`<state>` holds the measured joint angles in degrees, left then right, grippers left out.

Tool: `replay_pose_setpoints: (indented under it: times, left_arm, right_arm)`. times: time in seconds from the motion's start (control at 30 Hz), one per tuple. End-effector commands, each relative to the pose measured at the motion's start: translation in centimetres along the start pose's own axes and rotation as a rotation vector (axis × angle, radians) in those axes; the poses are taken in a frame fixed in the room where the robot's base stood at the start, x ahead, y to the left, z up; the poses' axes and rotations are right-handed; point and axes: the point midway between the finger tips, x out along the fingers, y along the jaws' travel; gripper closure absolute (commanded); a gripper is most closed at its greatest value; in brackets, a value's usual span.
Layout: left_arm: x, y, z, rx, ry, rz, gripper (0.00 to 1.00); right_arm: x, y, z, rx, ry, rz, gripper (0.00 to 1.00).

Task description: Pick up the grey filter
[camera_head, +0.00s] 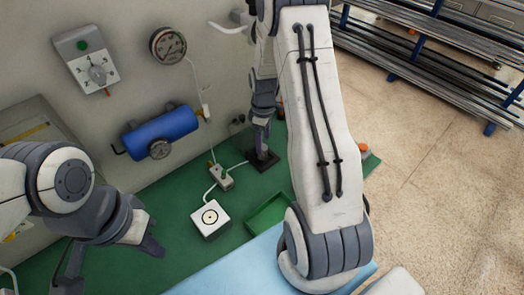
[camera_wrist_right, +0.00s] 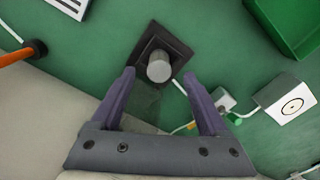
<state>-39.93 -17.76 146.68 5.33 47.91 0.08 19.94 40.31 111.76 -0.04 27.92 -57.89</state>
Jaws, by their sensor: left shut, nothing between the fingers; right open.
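The grey filter (camera_wrist_right: 159,67) is a short grey cylinder standing in a square black holder (camera_wrist_right: 152,48); the holder also shows in the head view (camera_head: 264,161). My right gripper (camera_wrist_right: 159,76) is open above it, with one finger on each side of the filter in the right wrist view. I cannot tell whether the fingers touch it. In the head view my right gripper (camera_head: 262,140) points down over the holder and largely hides the filter. My left gripper (camera_head: 150,245) is shut and empty at the lower left, well away from the filter.
A white box with a round port (camera_head: 210,218) and a green tray (camera_head: 268,214) stand on the green bench. A small cabled fitting (camera_head: 222,178) lies near the holder. A blue tank (camera_head: 160,130) and a gauge (camera_head: 168,45) are on the wall. An orange-handled tool (camera_wrist_right: 22,52) is left.

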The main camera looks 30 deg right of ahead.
Motion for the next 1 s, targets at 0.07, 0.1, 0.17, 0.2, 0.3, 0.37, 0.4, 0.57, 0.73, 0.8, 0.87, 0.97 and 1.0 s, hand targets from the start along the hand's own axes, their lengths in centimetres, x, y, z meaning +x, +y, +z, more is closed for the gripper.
replay_pose_setpoints:
  times: [0.07, 0.1, 0.17, 0.2, 0.3, 0.37, 0.4, 0.57, 0.73, 0.8, 0.87, 0.97, 1.0]
  left_arm:
    - [-0.6, 0.1, 0.0, 0.0, 0.0, 0.0, 1.0]
    - [-0.9, 0.1, -0.1, 0.0, 0.0, 0.0, 1.0]
    - [-1.4, 0.1, -0.1, -0.001, 0.0, 0.0, 1.0]
    - [-1.7, 0.1, -0.1, -0.001, 0.0, 0.0, 1.0]
    - [-2.1, 0.1, -0.1, -0.001, 0.0, 0.0, 1.0]
    - [-2.2, 0.2, -0.1, -0.001, 0.0, 0.0, 1.0]
    - [-2.2, 0.2, -0.1, -0.001, 0.0, 0.0, 1.0]
    - [-2.2, 0.2, -0.1, -0.001, 0.0, 0.0, 1.0]
    - [-2.2, 0.2, -0.1, -0.001, 0.0, 0.0, 1.0]
    - [-2.2, 0.2, -0.1, -0.001, 0.0, 0.0, 1.0]
    - [-2.2, 0.2, -0.1, -0.001, 0.0, 0.0, 1.0]
    - [-2.2, 0.2, -0.1, -0.001, 0.0, 0.0, 1.0]
    - [-2.2, 0.2, -0.1, -0.001, 0.0, 0.0, 1.0]
  right_arm:
    - [0.6, -0.1, -0.1, 0.0, -0.002, -0.003, 0.22]
    - [1.0, -0.1, -0.1, 0.0, -0.002, -0.004, 0.22]
    - [1.8, 0.0, -0.2, 0.0, -0.002, -0.004, 0.22]
    - [2.3, 0.0, -0.3, 0.0, -0.003, -0.005, 0.22]
    - [3.8, 0.0, -0.4, 0.0, -0.002, -0.004, 0.22]
    - [4.4, 0.1, -0.4, 0.0, -0.002, -0.003, 0.22]
    - [4.7, 0.1, -0.4, 0.001, -0.001, -0.003, 0.22]
    - [5.0, 0.1, -0.4, 0.001, 0.001, 0.001, 0.22]
    - [5.0, 0.1, -0.4, 0.001, 0.001, 0.0, 0.41]
    - [5.0, 0.1, -0.4, 0.001, 0.0, 0.0, 0.68]
    - [5.0, 0.1, -0.4, 0.001, 0.0, 0.0, 0.91]
    - [5.0, 0.1, -0.4, 0.001, 0.0, 0.0, 1.0]
    - [5.0, 0.1, -0.4, 0.001, 0.0, 0.0, 1.0]
